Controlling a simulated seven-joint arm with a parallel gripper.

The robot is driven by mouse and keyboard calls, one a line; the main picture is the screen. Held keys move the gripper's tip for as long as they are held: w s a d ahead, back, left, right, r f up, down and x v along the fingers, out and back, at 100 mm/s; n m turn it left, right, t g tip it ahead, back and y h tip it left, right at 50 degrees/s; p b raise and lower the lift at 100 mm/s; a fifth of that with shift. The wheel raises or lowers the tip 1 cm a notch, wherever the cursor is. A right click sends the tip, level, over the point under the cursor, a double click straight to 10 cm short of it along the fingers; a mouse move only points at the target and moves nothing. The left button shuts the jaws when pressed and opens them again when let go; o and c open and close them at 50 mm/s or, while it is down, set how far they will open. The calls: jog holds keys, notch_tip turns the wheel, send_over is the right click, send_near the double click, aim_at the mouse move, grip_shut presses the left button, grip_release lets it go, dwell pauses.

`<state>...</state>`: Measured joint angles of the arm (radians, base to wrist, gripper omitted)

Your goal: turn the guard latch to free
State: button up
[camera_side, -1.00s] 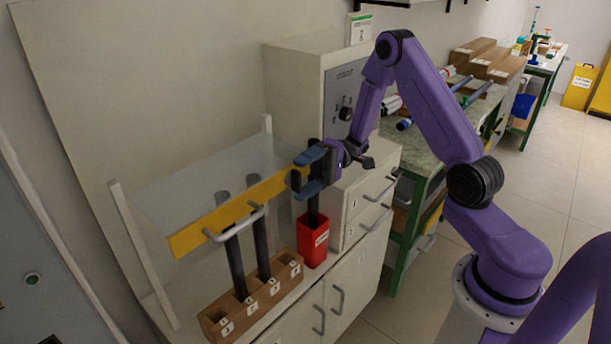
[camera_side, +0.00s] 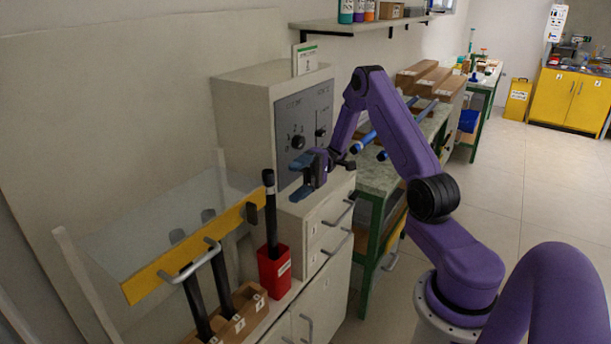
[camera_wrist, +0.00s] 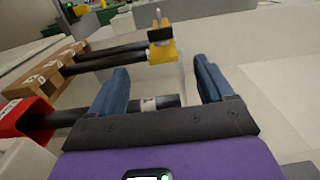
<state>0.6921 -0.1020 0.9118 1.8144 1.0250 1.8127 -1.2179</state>
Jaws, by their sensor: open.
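The guard is a clear panel with a yellow bar (camera_side: 190,252) along its front edge and a grey handle (camera_side: 190,265). A dark latch piece (camera_side: 250,213) sits at the bar's right end; in the wrist view it shows as a black block (camera_wrist: 160,33) at the end of the yellow bar (camera_wrist: 162,52). I cannot tell its setting. My gripper (camera_side: 300,177) is open and empty, to the right of the latch and apart from it. In the wrist view its blue fingers (camera_wrist: 160,70) stand apart, with the latch beyond them.
A black rod (camera_side: 270,215) stands in the red bin (camera_side: 274,268), between the latch and my gripper in the side view. A grey control cabinet (camera_side: 245,120) rises behind.

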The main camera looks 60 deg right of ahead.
jog(key=d, duration=0.3)
jog(key=shift+d, duration=0.15)
jog(key=s+a+r+n+g+h, duration=0.1)
jog(key=s+a+n+g+h, duration=0.1)
jog(key=s+a+g+h, duration=0.35)
jog(key=s+a+r+n+g+h, duration=0.1)
jog(key=s+a+n+g+h, duration=0.15)
jog(key=a, duration=0.65)
jog(key=s+a+n+t+h, duration=0.2)
jog(key=s+n+t+h, duration=0.2)
jog(key=s, duration=0.4)
jog(key=s+a+n+t+h, duration=0.2)
jog(key=s+n+t+h, duration=0.2)
jog(key=s, duration=0.5)
jog(key=shift+s+r+h, duration=0.2)
jog(key=shift+r+h, duration=0.15)
jog(key=shift+h, duration=0.55)
